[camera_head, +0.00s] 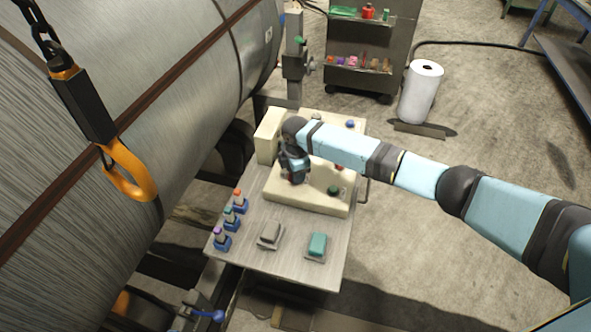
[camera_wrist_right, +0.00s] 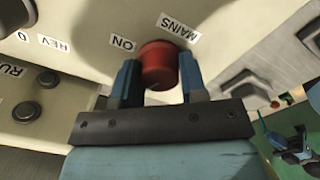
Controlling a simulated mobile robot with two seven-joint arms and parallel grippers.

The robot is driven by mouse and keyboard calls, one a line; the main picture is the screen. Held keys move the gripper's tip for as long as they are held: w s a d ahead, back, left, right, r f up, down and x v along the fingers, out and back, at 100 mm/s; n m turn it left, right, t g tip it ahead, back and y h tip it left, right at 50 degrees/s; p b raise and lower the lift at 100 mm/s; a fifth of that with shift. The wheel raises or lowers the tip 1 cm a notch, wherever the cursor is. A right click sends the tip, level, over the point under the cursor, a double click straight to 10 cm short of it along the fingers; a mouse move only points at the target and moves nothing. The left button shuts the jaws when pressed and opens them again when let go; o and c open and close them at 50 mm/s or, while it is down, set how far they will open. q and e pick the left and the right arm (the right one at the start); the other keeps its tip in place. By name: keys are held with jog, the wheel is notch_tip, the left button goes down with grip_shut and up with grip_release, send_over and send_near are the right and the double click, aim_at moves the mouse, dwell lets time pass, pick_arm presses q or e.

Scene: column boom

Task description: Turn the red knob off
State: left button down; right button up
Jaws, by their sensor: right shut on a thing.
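The red knob (camera_wrist_right: 158,66) sits on the cream face of a control box in the right wrist view. The labels "MAINS" and "ON" are beside it. My right gripper (camera_wrist_right: 160,82) has one blue finger on each side of the knob and is shut on it. In the head view my right arm reaches in from the right, and its gripper (camera_head: 291,168) is over the cream control box (camera_head: 310,197). There the arm and gripper largely hide the knob. My left gripper is not in view.
The grey table (camera_head: 285,266) also bears a grey block (camera_head: 269,234), a teal block (camera_head: 317,244) and several capped blue pieces (camera_head: 232,217). A large metal cylinder (camera_head: 140,90) fills the left. An orange hook (camera_head: 130,180) hangs before it. A white roll (camera_head: 421,92) stands behind.

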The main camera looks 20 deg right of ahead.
jog(key=shift+n, duration=2)
jog(key=o, duration=0.9)
jog(key=shift+o, duration=0.2)
notch_tip(320, 180, up, 14)
jog(key=b, duration=0.1)
jog(key=shift+s+b, duration=0.25)
jog(key=shift+b, duration=0.05)
jog(key=shift+f, duration=0.15)
